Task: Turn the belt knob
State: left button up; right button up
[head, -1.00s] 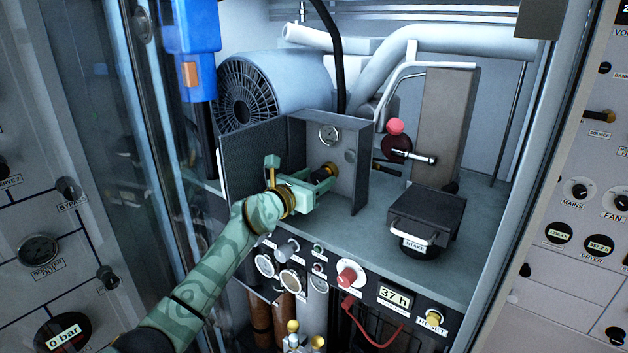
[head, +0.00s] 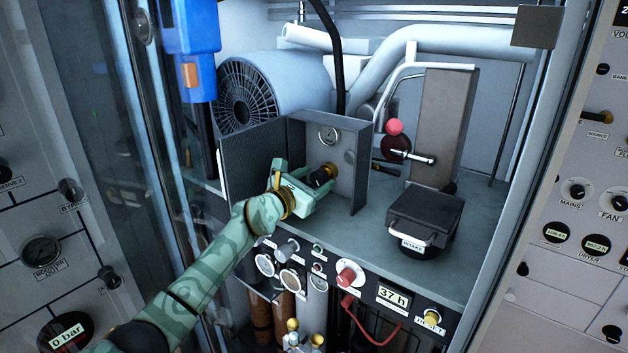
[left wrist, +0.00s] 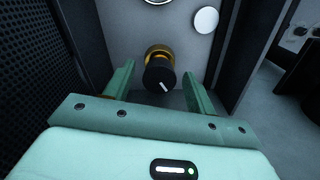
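The belt knob (head: 321,177) is a black knob with a white pointer mark on a brass collar. It sits on the back wall of the open grey box (head: 359,193). In the left wrist view the knob (left wrist: 160,76) lies between my two fingers, its mark slanting down to the right. My left gripper (head: 311,182) reaches into the box with its fingers spread. In the left wrist view the gripper (left wrist: 160,84) shows a gap on each side of the knob, so it is not closed on it. My right gripper is not in view.
A round gauge (head: 328,135) sits above the knob. The box's dark perforated left panel (head: 258,165) stands close beside my gripper. A black intake box (head: 424,218) and a red-balled lever (head: 395,127) are to the right. A control panel with knobs lies below.

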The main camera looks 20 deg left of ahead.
pick_arm(q)
jog(key=shift+s+a, duration=0.2)
jog(key=shift+s, duration=0.3)
jog(key=b+v, duration=0.2)
jog(key=v, duration=1.3)
jog(key=shift+s, duration=0.15)
